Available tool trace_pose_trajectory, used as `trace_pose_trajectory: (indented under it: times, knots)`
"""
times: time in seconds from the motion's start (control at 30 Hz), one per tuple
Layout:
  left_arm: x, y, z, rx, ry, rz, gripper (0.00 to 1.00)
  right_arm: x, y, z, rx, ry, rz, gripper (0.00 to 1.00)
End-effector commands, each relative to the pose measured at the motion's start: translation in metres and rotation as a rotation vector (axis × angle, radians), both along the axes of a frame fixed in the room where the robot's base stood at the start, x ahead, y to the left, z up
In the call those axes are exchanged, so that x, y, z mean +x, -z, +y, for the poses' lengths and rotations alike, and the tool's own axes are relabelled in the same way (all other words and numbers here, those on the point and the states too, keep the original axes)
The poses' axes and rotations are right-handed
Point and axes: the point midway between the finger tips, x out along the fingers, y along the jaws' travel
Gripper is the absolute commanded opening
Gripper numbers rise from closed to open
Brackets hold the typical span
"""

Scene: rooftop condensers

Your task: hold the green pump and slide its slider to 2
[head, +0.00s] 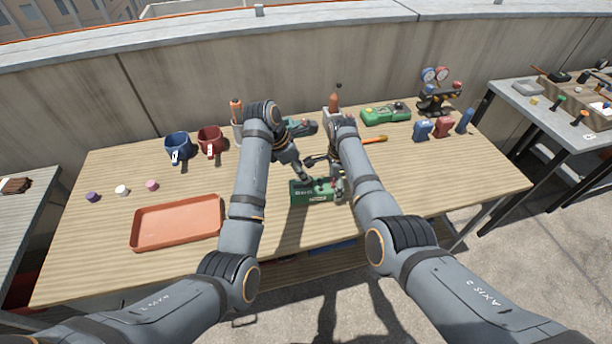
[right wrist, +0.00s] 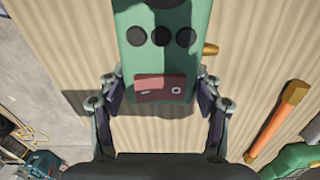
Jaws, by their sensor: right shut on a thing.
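The green pump (head: 312,192) is a small boxy body with pale lettering at the front middle of the table. In the right wrist view the pump (right wrist: 165,58) shows a row of black round spots and a red block (right wrist: 165,89) with pale marks; I cannot read the slider's setting. My right gripper (head: 337,188) is at the pump's right end, and its fingers (right wrist: 162,103) are shut on the pump, one on each side. My left gripper (head: 304,174) is above the pump's left part; its fingers are too small to judge.
An orange tray (head: 134,240) lies front left. Another green device (head: 385,116), an orange-handled tool (head: 374,140) and several small blue and red items (head: 444,128) are at the back right. The front right tabletop is clear.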

Motion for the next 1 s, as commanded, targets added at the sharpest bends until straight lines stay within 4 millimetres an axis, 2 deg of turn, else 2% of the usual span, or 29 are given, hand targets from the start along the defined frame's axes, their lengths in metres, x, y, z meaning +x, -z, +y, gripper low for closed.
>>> trace_pose_trajectory:
  times: [0.1, 0.2, 0.57, 0.93, 1.0]
  knots:
    - [0.003, 0.02, -0.008, -0.001, 0.002, 0.001, 0.5, 0.0, 0.0, 0.0, 0.0, 0.0, -0.001, 0.07]
    - [0.005, 0.031, -0.013, -0.002, 0.002, 0.001, 0.5, 0.0, 0.0, 0.0, 0.0, 0.001, -0.001, 0.07]
    - [0.007, 0.039, -0.015, -0.001, 0.001, -0.001, 0.5, 0.0, 0.0, 0.0, -0.001, 0.001, -0.001, 0.07]
    - [0.007, 0.038, -0.015, -0.001, 0.0, -0.001, 0.01, 0.0, 0.0, 0.0, -0.001, 0.001, -0.001, 0.07]
    - [0.007, 0.038, -0.015, -0.001, 0.0, -0.001, 0.0, 0.0, 0.0, 0.0, -0.001, 0.001, -0.001, 0.07]
